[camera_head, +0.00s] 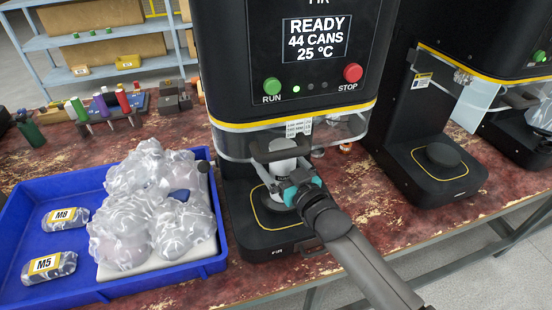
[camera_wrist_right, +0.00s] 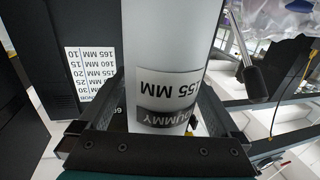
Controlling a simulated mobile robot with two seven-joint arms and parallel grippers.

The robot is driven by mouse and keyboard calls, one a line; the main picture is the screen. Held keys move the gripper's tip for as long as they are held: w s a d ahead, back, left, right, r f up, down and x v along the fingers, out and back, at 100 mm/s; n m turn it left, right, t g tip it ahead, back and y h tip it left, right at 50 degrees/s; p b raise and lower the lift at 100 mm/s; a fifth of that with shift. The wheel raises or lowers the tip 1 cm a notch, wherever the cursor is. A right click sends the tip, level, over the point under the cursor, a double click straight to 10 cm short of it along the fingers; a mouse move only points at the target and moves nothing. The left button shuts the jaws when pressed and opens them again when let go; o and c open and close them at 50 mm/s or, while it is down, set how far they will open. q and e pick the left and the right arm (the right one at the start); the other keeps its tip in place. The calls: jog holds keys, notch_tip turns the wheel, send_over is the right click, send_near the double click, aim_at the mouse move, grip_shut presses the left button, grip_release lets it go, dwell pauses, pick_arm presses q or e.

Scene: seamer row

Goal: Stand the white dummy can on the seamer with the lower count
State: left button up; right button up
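The white dummy can (camera_head: 283,150) is inside the near seamer (camera_head: 229,62), under its head and above the base with the yellow outline. Its screen (camera_head: 317,40) reads READY, 44 CANS, 25 °C. My right gripper (camera_head: 289,183) reaches in from the front with its fingers on either side of the can. In the right wrist view the can (camera_wrist_right: 160,45) fills the space between the fingers (camera_wrist_right: 160,115), and its label reads 155 MM DUMMY. The gripper hides the can's foot, so I cannot tell whether it touches the base. My left gripper is out of view.
A second seamer (camera_head: 400,150) stands to the right with a black round plate (camera_head: 443,155); its screen is out of frame. Another machine base (camera_head: 515,134) is beyond it. A blue tray (camera_head: 40,185) with plastic bags and M8 and M5 packs lies left. Screwdrivers (camera_head: 101,105) stand behind.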

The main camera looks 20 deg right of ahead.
jog(key=shift+r, duration=0.1)
jog(key=shift+s, duration=0.1)
jog(key=p+v, duration=0.2)
jog(key=v, duration=1)
dwell(0.4)
